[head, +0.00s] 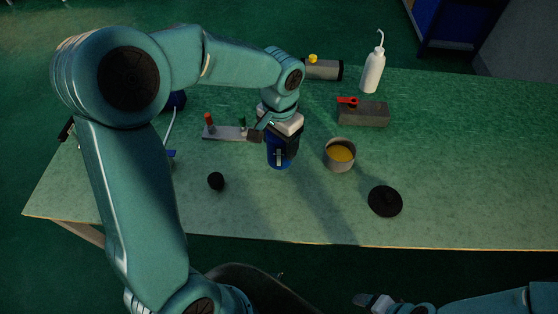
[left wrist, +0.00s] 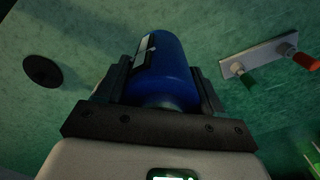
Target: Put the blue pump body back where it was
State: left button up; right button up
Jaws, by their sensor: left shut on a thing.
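The blue pump body (head: 279,158) is a blue cylinder with a pale mark on its side. It hangs below my left gripper (head: 281,135) near the middle of the green bench. In the left wrist view the blue pump body (left wrist: 165,65) lies between the two dark fingers of my left gripper (left wrist: 164,88), which is shut on it. I cannot tell whether its lower end touches the bench. My right gripper (head: 374,301) is at the bottom edge, in front of the bench; its jaws are too small to read.
Close left is a grey plate (head: 226,133) with red and green pegs; close right, a pot (head: 339,163) with yellow contents. The right bench is clear.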

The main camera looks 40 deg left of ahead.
aim_at(279, 160)
pick_arm(q)
notch_tip(279, 160, down, 8)
jog(key=shift+a+r, duration=0.1)
dwell(0.4)
jog(key=shift+f+b, duration=0.2)
jog(key=shift+b, duration=0.15)
jog(key=o, duration=1.3)
jog(key=shift+r, duration=0.15)
